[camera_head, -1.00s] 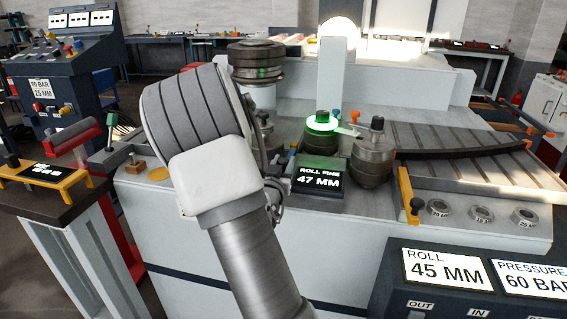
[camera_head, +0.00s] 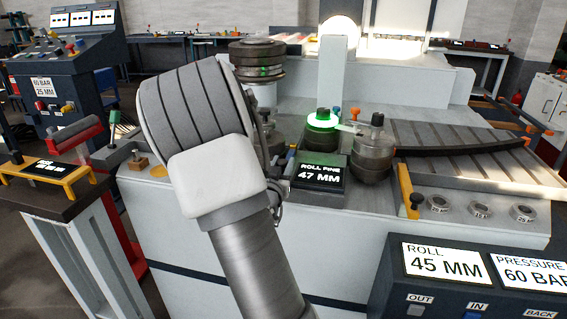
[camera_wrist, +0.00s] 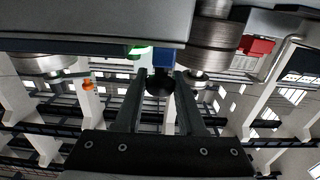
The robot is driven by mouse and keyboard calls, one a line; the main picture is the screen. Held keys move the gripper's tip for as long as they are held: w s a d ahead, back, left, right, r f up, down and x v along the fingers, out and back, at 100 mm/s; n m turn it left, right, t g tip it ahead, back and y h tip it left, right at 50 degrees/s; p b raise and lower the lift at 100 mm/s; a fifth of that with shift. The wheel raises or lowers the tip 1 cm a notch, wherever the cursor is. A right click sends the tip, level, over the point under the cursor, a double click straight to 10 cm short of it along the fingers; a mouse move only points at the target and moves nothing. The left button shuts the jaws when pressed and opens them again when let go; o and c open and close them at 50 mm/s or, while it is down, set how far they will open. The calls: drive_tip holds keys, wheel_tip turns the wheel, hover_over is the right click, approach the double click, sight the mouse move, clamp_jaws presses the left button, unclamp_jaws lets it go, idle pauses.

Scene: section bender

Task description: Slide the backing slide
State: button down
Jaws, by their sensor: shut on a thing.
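My gripper (camera_wrist: 160,92) shows in the wrist view with its two dark fingers on either side of a black round knob (camera_wrist: 159,84). It is shut on this knob. A blue piece (camera_wrist: 163,58) sits right above the knob in that view, by a green-lit part. I cannot tell for sure whether the knob belongs to the backing slide. In the head view my arm's wrist hides the gripper and what it holds. The bender's rolls, one with a green glowing ring (camera_head: 322,121) and a steel one (camera_head: 372,158), stand right of my arm.
A display reading 47 MM (camera_head: 319,173) stands right of my arm. A control panel reading ROLL 45 MM (camera_head: 443,264) is at the lower right. A curved dark bar (camera_head: 465,149) lies on the slotted bed. A stand with a yellow-framed gauge (camera_head: 47,174) is at the left.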

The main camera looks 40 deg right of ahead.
drive_tip(key=shift+v, duration=0.8)
drive_tip(key=shift+f, duration=0.15)
drive_tip(key=c, duration=0.5)
unclamp_jaws()
drive_tip(key=p+v, duration=1.6)
drive_tip(key=v, duration=0.1)
drive_tip(key=shift+s, duration=0.25)
drive_tip(key=shift+a, duration=0.15)
